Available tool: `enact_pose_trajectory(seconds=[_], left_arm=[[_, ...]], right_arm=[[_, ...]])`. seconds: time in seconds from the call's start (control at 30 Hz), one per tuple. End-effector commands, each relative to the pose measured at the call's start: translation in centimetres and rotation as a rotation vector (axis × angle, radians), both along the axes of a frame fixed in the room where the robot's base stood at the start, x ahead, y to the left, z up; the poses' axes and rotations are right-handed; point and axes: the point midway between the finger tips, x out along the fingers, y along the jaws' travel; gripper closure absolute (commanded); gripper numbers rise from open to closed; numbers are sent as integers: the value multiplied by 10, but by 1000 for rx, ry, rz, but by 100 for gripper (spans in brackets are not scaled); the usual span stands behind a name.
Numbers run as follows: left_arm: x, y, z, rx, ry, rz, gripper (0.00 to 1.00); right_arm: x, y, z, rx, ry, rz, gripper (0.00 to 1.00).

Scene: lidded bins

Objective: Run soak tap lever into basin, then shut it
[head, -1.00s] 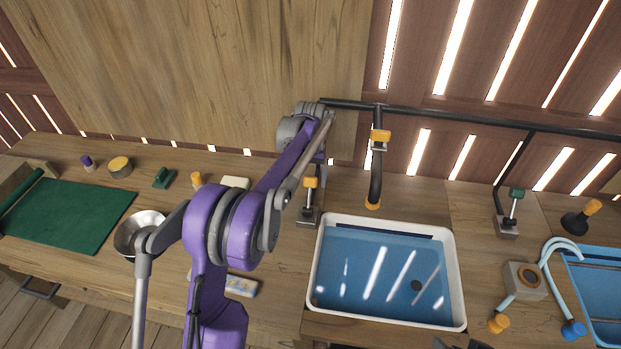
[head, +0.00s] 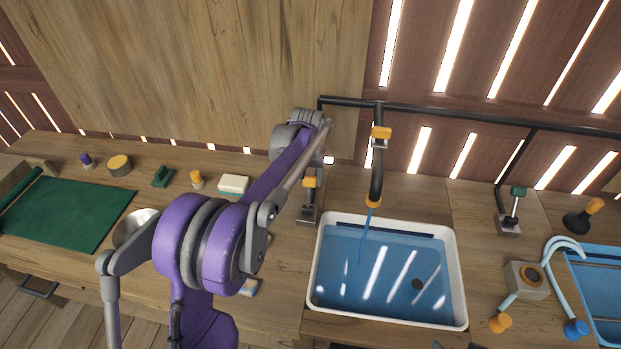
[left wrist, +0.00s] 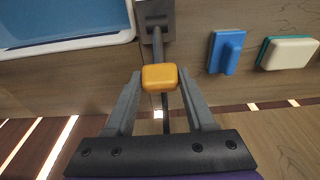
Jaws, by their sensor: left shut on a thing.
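The soak tap lever has an orange knob (head: 311,182) on a grey stem and base, left of the basin. In the left wrist view my left gripper (left wrist: 160,80) is shut on this orange knob (left wrist: 159,77), with a finger on each side. In the head view my purple arm hides part of the gripper. The soak tap spout (head: 376,185) hangs over the basin's back edge. A thin blue stream (head: 366,228) runs from it into the white-rimmed basin (head: 314,262), which has blue inside. My right gripper is not seen.
A green-knobbed lever (head: 517,192) stands right of the basin, with a blue basin (head: 598,262) and a plunger (head: 580,220) beyond. A green mat (head: 75,212) and a steel bowl (head: 133,226) are at left. A blue block (left wrist: 226,52) lies near the lever.

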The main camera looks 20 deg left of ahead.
Motion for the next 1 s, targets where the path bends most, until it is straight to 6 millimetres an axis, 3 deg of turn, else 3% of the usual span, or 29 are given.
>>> enact_pose_trajectory(seconds=[0.27,0.57,0.6,0.77,1.0], left_arm=[[-19,-5,5,19,-74,0,100],[-21,-6,5,18,-70,0,100],[-21,-6,5,18,-69,0,42],[-20,-5,5,18,-71,0,15],[-20,-5,6,19,-72,0,15]], right_arm=[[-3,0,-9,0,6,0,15],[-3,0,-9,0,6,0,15],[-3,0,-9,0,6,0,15],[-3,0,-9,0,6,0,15],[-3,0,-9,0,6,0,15]])
